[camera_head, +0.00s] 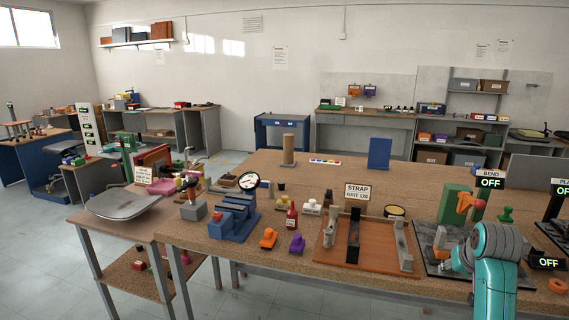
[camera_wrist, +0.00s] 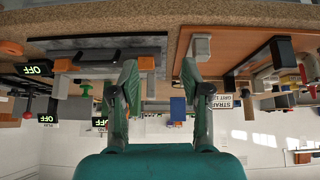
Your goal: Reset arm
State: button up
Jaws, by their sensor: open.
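My teal arm (camera_head: 495,262) is folded at the right front of the main workbench in the head view, over the bench's front edge. My gripper (camera_wrist: 160,85) shows in the wrist view, which is upside down. Its two fingers are apart with nothing held between them. Beyond the fingers are the workbench edge (camera_wrist: 150,32) and a dark plate with fixtures (camera_wrist: 85,45). In the head view I cannot make out the fingers clearly, as the arm's rounded joint hides part of that area.
OFF displays (camera_head: 490,182) stand at right. Floor at left is partly open.

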jog(key=s+a+f+t, duration=0.1)
jog(key=s+a+f, duration=0.35)
jog(key=f, duration=0.45)
jog(key=s+a+f+t, duration=0.1)
jog(key=s+a+f, duration=0.3)
jog(key=f, duration=0.6)
jog(key=s+a+f+n+t, duration=0.1)
jog(key=s+a+f, duration=0.35)
jog(key=s, duration=0.35)
jog(key=s+a+f+t, duration=0.1)
jog(key=s+a+f, duration=0.35)
jog(key=s, duration=0.25)
jog(key=s+a+r+n+t+y, duration=0.1)
jog(key=s+a, duration=0.2)
jog(key=s, duration=0.6)
jog(key=s+a+r+t, duration=0.1)
jog(key=s+a+r, duration=0.15)
jog(key=s, duration=0.65)
jog(key=s+a+r+n+t+y, duration=0.1)
jog(key=s+a+r+t, duration=0.1)
jog(key=s+r, duration=1)
jog(key=shift+s+a, duration=0.65)
jog(key=shift+s, duration=0.65)
